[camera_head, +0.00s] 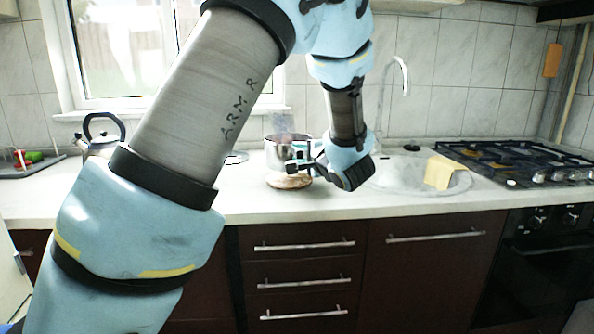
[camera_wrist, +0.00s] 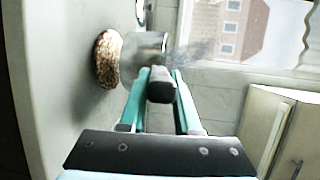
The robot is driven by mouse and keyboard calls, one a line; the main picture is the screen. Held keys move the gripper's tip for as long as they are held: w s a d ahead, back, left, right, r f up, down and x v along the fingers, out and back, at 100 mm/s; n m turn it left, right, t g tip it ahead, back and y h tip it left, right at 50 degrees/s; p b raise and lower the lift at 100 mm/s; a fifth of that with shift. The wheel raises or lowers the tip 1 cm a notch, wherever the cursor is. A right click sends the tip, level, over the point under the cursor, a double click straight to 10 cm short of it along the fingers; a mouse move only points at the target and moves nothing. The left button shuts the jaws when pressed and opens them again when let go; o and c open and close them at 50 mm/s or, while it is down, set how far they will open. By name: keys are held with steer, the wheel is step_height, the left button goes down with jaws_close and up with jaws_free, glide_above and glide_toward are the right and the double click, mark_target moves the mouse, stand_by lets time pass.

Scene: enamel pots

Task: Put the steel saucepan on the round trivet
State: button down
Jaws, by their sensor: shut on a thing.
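The steel saucepan (camera_head: 283,154) is upright over the round trivet (camera_head: 289,181), a speckled brown disc on the white counter. In the wrist view, which is turned sideways, the saucepan (camera_wrist: 146,48) shows its shiny wall beside the trivet (camera_wrist: 107,60). The pan's base is at or very close to the trivet's top; I cannot tell if they touch. My gripper (camera_head: 303,165) is shut on the pan's dark handle (camera_wrist: 160,88), at the pan's right front. The gripper's teal fingers (camera_wrist: 160,82) lie on either side of the handle. The pan's inside is hidden.
A kettle (camera_head: 101,140) and a board with vegetables (camera_head: 30,162) stand at the left. A shiny round item (camera_head: 236,157) lies left of the pan. At the right are the sink with its tap (camera_head: 402,78), a yellow cloth (camera_head: 440,173) and the gas hob (camera_head: 515,158). The front counter is clear.

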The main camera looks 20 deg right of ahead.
steer(key=shift+f, duration=1.95)
steer(key=c, duration=1.1)
jaws_free()
steer(key=shift+f, duration=0.25)
steer(key=o, duration=0.5)
steer(key=v, duration=1.2)
steer(key=shift+r+b, duration=0.1)
steer(key=shift+b, duration=0.3)
